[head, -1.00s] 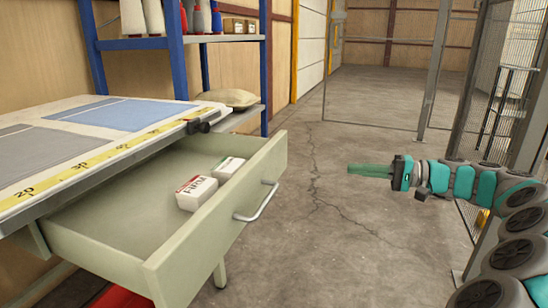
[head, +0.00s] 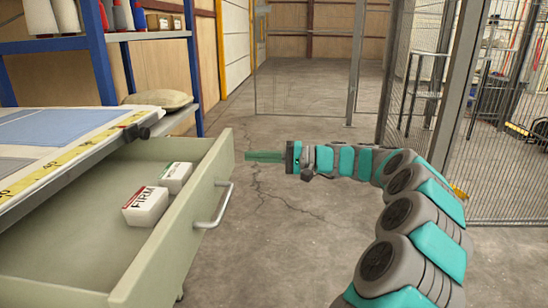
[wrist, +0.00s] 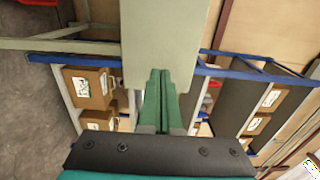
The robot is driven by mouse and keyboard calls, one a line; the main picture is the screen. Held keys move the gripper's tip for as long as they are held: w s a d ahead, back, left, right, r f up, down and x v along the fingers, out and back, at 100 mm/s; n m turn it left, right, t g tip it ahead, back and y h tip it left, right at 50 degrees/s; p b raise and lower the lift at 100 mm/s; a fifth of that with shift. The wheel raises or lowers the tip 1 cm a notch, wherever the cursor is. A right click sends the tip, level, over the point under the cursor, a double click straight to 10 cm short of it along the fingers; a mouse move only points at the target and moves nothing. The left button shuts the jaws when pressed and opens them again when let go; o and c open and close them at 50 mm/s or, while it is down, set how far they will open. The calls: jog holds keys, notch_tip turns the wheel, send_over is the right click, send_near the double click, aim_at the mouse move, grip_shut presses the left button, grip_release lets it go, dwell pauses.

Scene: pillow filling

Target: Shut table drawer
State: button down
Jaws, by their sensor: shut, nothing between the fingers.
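The table drawer (head: 150,255) is pulled out from under the table (head: 60,165). It is pale green with a metal bar handle (head: 215,208) on its front panel. Two small white boxes lie inside, one with red print (head: 146,206) and one with green print (head: 175,177). My gripper (head: 248,156) is shut and empty, to the right of the drawer front's far end and apart from the handle. In the wrist view my green fingers (wrist: 160,82) are together, with a pale green panel (wrist: 165,35) ahead of them. Whether they touch it I cannot tell.
A blue-framed shelf (head: 105,60) with bottles and boxes stands behind the table, a tan pillow (head: 157,101) on its lower board. A wire mesh fence (head: 430,90) stands at the right. The cracked concrete floor (head: 290,215) before the drawer is clear.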

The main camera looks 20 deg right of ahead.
aim_at(230, 156)
jog(key=shift+x, duration=1.95)
jog(key=shift+a, duration=0.15)
jog(key=b+x, duration=0.1)
jog(key=x, duration=2.7)
jog(key=shift+f, duration=0.2)
jog(key=shift+w+a+r, duration=0.1)
jog(key=shift+w+a, duration=0.15)
jog(key=shift+a, duration=0.35)
jog(key=shift+a, duration=0.1)
